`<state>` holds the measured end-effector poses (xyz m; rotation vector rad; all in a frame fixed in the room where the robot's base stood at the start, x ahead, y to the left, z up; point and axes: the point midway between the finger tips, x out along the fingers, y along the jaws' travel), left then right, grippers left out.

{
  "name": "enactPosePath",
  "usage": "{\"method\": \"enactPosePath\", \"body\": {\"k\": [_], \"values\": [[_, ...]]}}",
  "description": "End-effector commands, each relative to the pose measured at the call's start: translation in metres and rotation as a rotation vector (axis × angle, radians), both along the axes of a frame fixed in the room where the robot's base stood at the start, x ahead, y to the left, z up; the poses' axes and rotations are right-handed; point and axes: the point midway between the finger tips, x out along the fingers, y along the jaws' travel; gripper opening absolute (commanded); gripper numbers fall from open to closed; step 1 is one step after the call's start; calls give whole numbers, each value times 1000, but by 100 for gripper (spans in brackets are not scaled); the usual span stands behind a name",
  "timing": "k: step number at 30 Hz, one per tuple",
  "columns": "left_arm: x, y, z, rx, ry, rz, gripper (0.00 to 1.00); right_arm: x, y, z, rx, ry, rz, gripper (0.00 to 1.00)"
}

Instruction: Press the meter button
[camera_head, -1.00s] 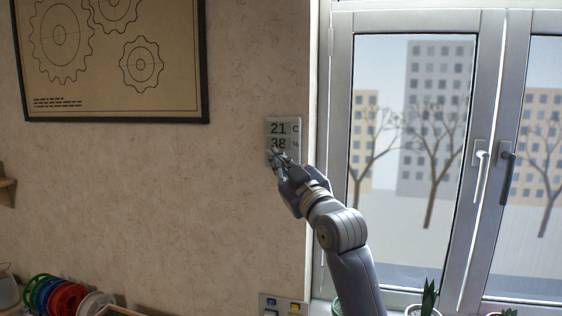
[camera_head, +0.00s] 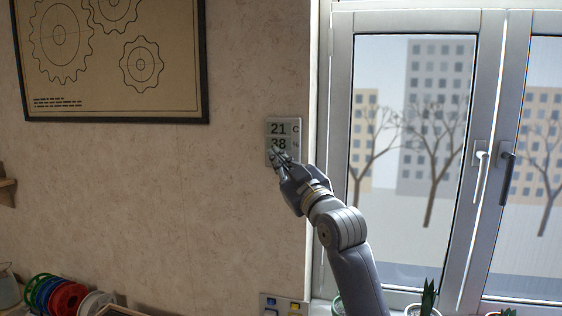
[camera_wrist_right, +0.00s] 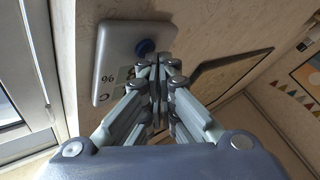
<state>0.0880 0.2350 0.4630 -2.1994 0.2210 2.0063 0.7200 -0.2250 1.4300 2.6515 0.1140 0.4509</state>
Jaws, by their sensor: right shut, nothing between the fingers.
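The meter (camera_head: 285,127) is a small light-grey panel on the wall beside the window, reading 21 C and 38 %. It also shows in the right wrist view (camera_wrist_right: 112,50), with a round blue button (camera_wrist_right: 145,47) on its face. In the head view my right gripper (camera_head: 277,156) covers the meter's lower part, and the button is hidden. My right gripper is shut and empty. In the wrist view its fingertips (camera_wrist_right: 158,63) are very close to the button, just beside it in the picture; I cannot tell whether they touch it. My left gripper is not in view.
The window frame (camera_head: 340,150) with its handles (camera_head: 480,160) stands right of the meter. A framed gear poster (camera_head: 115,60) hangs to the left. Below are a switch panel (camera_head: 283,304), potted plants (camera_head: 428,298) and coloured spools (camera_head: 66,298).

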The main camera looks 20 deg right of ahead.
Motion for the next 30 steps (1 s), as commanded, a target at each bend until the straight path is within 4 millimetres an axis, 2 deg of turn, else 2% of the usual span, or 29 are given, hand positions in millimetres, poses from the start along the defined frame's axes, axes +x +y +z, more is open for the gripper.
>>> {"method": "enactPosePath", "body": {"k": [22,30], "values": [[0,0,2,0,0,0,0,5,-4,0,-1,-1,-1,0],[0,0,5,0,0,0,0,-2,2,-1,-1,1,0,0]]}}
